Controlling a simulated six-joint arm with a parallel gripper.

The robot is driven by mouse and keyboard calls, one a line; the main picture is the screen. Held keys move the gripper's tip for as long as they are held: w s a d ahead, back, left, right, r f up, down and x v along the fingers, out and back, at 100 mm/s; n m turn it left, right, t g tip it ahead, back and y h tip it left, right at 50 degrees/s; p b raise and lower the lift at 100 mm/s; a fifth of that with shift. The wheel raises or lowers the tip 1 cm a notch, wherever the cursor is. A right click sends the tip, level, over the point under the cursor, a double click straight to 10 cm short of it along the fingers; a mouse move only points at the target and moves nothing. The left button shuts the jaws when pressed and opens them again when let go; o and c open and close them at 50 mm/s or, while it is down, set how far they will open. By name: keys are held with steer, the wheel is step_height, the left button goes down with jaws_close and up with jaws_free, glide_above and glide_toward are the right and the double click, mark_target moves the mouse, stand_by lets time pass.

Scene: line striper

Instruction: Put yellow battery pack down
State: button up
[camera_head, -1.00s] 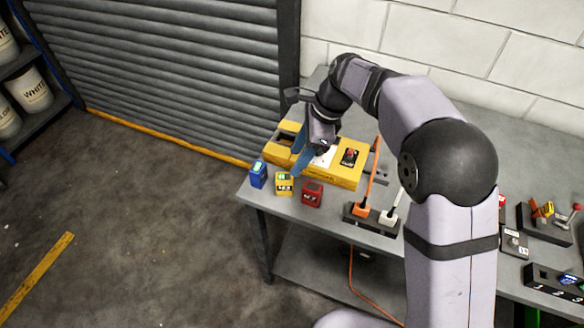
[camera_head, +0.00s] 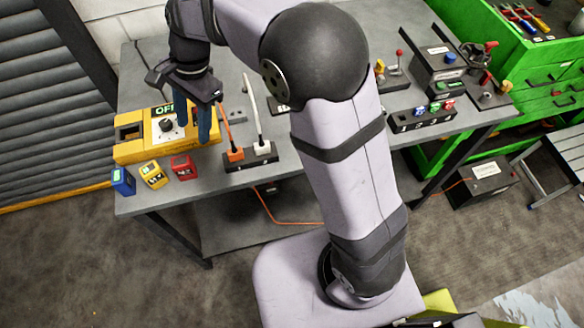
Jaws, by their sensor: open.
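The yellow battery pack (camera_head: 153,174) stands on the grey workbench near its front left edge, between a blue pack (camera_head: 123,181) on its left and a red pack (camera_head: 183,167) on its right. My gripper (camera_head: 203,125) has blue fingers pointing down over the right part of the yellow machine (camera_head: 130,147), behind and to the right of the yellow pack. It is open and holds nothing that I can see.
A black socket block (camera_head: 250,157) with orange and white plugs stands right of the red pack. A numbered black rack (camera_head: 422,120) with several small packs is further right. Green drawers (camera_head: 540,75) stand at the far right.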

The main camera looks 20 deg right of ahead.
steer(key=s+d+f+n+h, duration=0.1)
steer(key=s+d+f+n, duration=0.1)
steer(key=s+d, duration=0.3)
steer(key=s+d+f+n+h, duration=0.1)
steer(key=s+d+f+n, duration=0.2)
steer(key=d, duration=0.7)
steer(key=s+d+f+n, duration=0.2)
steer(key=s+d+n, duration=0.3)
steer(key=s+d, duration=0.3)
steer(key=shift+s+f+n+t+h, duration=0.15)
steer(key=shift+f+n+t+h, duration=0.15)
steer(key=shift+t+h, duration=0.1)
steer(key=w+a+r+m+g+y+p, duration=0.1)
steer(key=w+a+m, duration=0.3)
steer(key=a, duration=0.6)
steer(key=w+a+r+m+g+y+p, duration=0.1)
steer(key=w+a+r+m+y+p, duration=0.1)
steer(key=w+a, duration=0.5)
steer(key=w+a+r+m+g+y+p, duration=0.1)
steer(key=w+a+m+y+p, duration=0.3)
steer(key=a, duration=0.9)
steer(key=w+r+m, duration=0.1)
steer(key=w+m, duration=0.1)
steer(key=m, duration=0.1)
steer(key=shift+w+m, duration=0.3)
steer(key=shift+f, duration=0.1)
